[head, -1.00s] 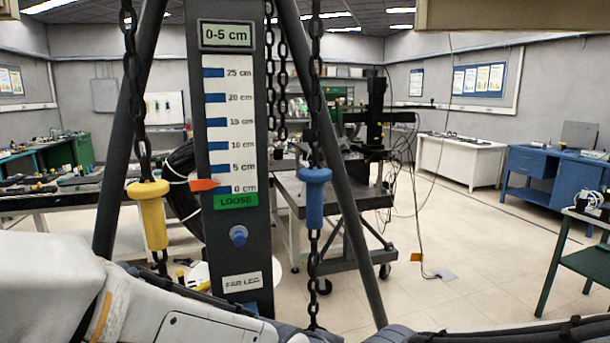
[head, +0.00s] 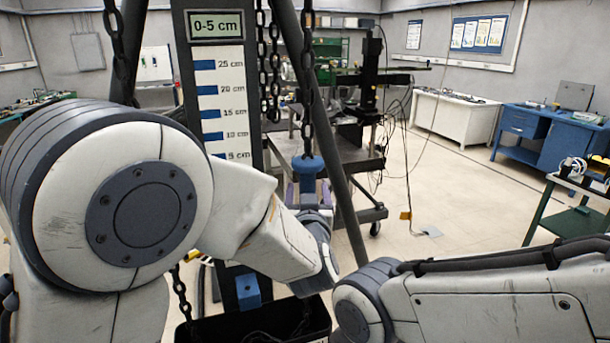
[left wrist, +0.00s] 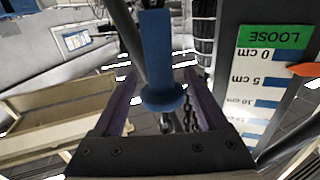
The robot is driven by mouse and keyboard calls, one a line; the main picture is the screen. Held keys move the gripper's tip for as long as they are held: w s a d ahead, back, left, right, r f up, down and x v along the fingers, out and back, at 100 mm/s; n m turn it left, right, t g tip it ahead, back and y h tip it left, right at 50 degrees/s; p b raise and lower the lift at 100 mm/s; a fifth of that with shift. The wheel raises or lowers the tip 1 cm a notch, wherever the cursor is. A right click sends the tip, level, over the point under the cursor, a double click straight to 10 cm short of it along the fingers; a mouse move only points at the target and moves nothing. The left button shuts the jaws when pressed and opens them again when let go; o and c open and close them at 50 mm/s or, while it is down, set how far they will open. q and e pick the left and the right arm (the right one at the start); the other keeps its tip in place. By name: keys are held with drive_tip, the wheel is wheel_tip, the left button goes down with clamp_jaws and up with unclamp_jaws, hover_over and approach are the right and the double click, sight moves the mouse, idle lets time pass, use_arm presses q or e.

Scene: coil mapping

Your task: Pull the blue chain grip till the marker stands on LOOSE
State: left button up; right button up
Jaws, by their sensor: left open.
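The blue chain grip (head: 307,166) hangs on its chain in front of the stand's right leg. My left gripper (head: 308,192) is open around its lower part. In the left wrist view, which is upside down, the blue grip (left wrist: 160,55) is between the two spread fingers (left wrist: 163,95); I cannot tell if they touch it. The orange marker (left wrist: 303,69) points between 0 cm and 5 cm, off the green LOOSE field (left wrist: 272,37). My left arm hides the marker and LOOSE in the head view. My right gripper is out of view.
The display (head: 216,25) reads 0-5 cm above the scale (head: 221,90). A second chain (head: 112,40) hangs at left, its lower part mostly behind my left arm. A dark open bin (head: 255,325) stands below the stand.

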sight(308, 186)
use_arm(q)
drive_tip(key=shift+w+p, duration=0.65)
drive_tip(key=shift+w, duration=1.55)
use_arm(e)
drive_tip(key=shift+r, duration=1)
use_arm(q)
clamp_jaws()
